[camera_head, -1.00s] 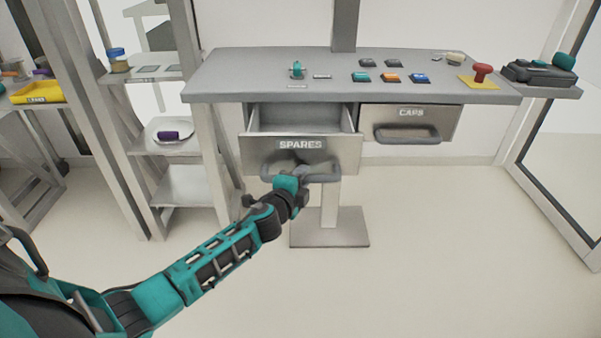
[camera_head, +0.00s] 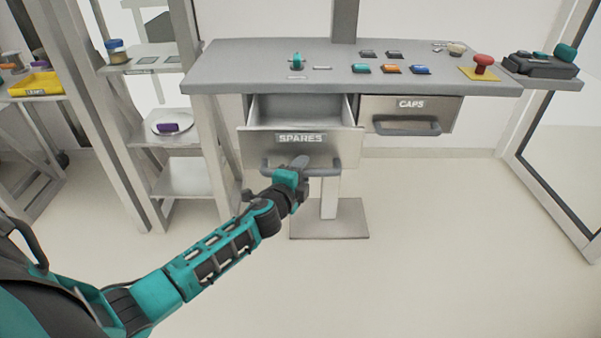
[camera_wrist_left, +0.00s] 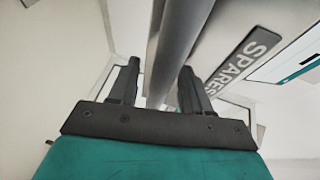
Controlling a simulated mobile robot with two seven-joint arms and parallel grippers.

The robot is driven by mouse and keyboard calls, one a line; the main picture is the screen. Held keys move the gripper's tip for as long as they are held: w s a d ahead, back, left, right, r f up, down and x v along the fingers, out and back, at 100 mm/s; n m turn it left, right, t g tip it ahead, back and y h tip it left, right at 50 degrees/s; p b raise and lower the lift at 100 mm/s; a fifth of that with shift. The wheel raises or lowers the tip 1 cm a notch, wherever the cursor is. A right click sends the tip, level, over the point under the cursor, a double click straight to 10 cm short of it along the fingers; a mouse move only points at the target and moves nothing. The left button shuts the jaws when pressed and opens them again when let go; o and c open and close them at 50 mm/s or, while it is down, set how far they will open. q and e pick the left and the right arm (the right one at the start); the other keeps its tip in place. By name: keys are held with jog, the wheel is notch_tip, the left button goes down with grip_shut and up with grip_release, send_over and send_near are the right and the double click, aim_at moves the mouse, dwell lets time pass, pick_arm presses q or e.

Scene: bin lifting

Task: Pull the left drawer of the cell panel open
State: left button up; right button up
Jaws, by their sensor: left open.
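The left drawer (camera_head: 345,147), labelled SPARES, stands pulled out from under the bench, and its empty-looking inside shows above its front. Its grey bar handle (camera_head: 326,172) runs across the front. My left gripper (camera_head: 299,165) is at this handle, near its middle. In the left wrist view the fingers of my left gripper (camera_wrist_left: 160,70) are apart, with the handle bar (camera_wrist_left: 178,45) passing between them. I cannot tell whether either finger touches the bar. My right gripper is not in view.
The right drawer (camera_head: 455,108), labelled CAPS, is shut. A shelf rack (camera_head: 185,180) stands close on the left. The floor in front is clear.

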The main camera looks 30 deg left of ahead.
pick_arm(q)
jog(key=v, duration=1.3)
jog(key=shift+p, duration=0.3)
jog(key=shift+r, duration=0.1)
jog(key=s+d+f+n+g+h, duration=0.4)
jog(key=s+d+f+n+g, duration=0.1)
jog(key=s+d+f+n, duration=0.7)
jog(key=shift+s+d+f+n+h, duration=0.2)
jog(key=shift+s+d+n+h, duration=0.2)
jog(key=shift+s, duration=0.4)
jog(key=shift+a, duration=0.1)
